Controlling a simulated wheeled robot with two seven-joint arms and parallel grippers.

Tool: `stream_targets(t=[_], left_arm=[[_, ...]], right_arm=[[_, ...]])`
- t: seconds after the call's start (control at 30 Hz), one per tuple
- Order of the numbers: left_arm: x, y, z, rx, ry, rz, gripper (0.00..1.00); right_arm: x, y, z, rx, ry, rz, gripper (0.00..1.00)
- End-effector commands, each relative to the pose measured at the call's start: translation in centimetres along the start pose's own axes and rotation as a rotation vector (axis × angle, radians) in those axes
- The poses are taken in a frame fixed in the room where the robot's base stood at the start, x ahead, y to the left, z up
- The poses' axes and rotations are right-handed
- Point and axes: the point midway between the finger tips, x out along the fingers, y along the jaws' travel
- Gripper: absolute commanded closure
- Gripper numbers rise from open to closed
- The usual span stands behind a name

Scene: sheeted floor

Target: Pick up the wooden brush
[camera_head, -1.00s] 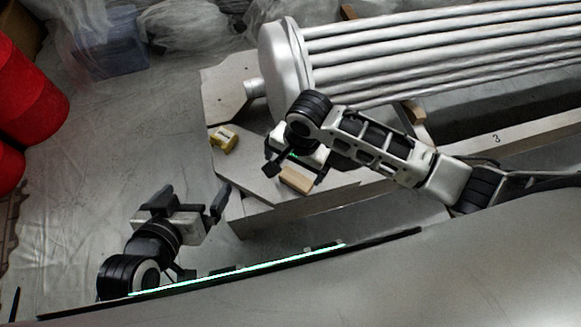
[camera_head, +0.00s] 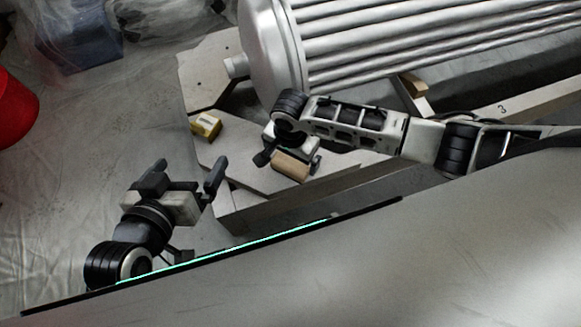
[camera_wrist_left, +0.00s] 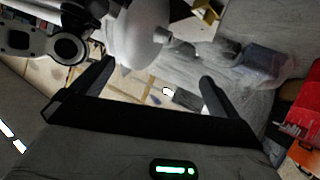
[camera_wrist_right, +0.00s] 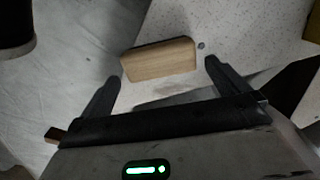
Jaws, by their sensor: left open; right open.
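The wooden brush (camera_head: 290,167) shows as a light brown wooden block lying on the pale board (camera_head: 236,166) in the head view. It also shows in the right wrist view (camera_wrist_right: 160,60); no bristles can be made out. My right gripper (camera_head: 288,160) is open over the brush. In the right wrist view the brush lies between and just beyond the open fingertips (camera_wrist_right: 160,71), with nothing gripped. My left gripper (camera_head: 186,178) is open and empty to the left of the board. Its open fingers (camera_wrist_left: 158,72) also show in the left wrist view.
A yellow block (camera_head: 206,126) lies on the board left of the brush. A large silver tube bundle (camera_head: 400,45) stands behind. A red drum (camera_head: 14,110) is at the left edge and a blue bin (camera_head: 78,38) at the back left. The sheeted floor (camera_head: 90,140) at left is clear.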

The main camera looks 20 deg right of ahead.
Motion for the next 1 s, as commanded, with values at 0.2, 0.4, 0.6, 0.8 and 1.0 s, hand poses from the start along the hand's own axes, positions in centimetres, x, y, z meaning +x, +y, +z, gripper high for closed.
stream_targets(t=[0.2,0.4,0.6,0.8,1.0], left_arm=[[-0.2,0.8,-0.9,0.01,0.106,0.032,0.0],[-0.6,1.1,-1.6,0.011,0.138,0.041,0.0],[-0.6,1.1,-1.7,0.011,0.137,0.04,0.0],[-0.6,1.1,-1.7,0.011,0.137,0.041,0.0],[-0.7,1.1,-1.7,0.011,0.136,0.041,0.0]], right_arm=[[3.8,0.1,0.3,0.0,0.002,0.002,0.0],[4.5,0.1,0.3,0.0,0.0,0.001,0.0],[4.4,0.1,0.3,0.0,0.0,0.001,0.11],[4.4,0.1,0.3,0.0,0.001,0.001,0.34],[4.3,0.1,0.3,0.0,0.001,0.001,0.34]])
